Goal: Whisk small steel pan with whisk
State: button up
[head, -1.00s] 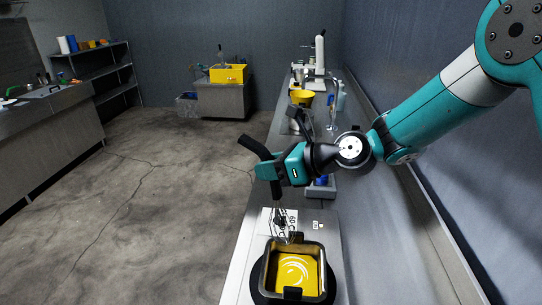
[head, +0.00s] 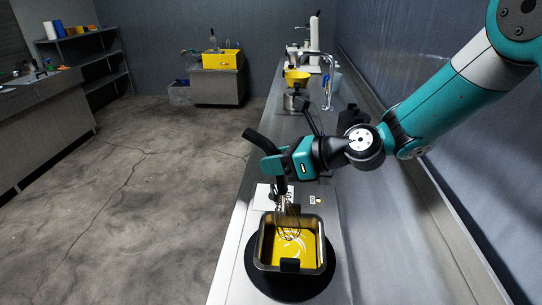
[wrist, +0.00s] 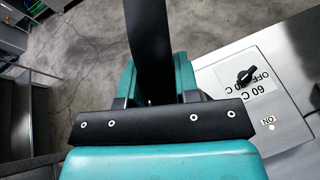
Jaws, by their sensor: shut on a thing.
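The small steel pan (head: 318,262) is square and sits on a round black hotplate (head: 292,290) near the front of the counter. It holds a yellow mix (head: 305,252) with white streaks. My gripper (head: 275,172) is shut on the whisk's black handle, above the pan's far left corner. The handle also shows in the wrist view (wrist: 148,45), rising between the fingers. The wire loops of the whisk (head: 288,218) hang down over the far side of the pan, with their lower end at the yellow mix. I cannot tell whether they touch the bottom.
A control panel with a dial (wrist: 245,76) and a lit button (wrist: 268,124) lies just beyond the pan. Farther along the counter stand a steel pot (head: 296,101), a yellow bowl (head: 297,78) and a tap (head: 328,85). Open floor lies left of the counter.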

aim_at(285, 177)
jog(key=shift+s+d+f+b, duration=0.15)
jog(key=shift+d+f+b, duration=0.1)
jog(key=shift+f, duration=0.4)
jog(key=shift+s+d+f+b, duration=0.1)
jog(key=shift+d+f+b, duration=0.15)
jog(key=shift+f, duration=0.35)
jog(key=shift+s+d+f+b, duration=0.2)
jog(key=shift+f+b, duration=0.1)
jog(key=shift+f, duration=0.35)
jog(key=shift+w, duration=0.15)
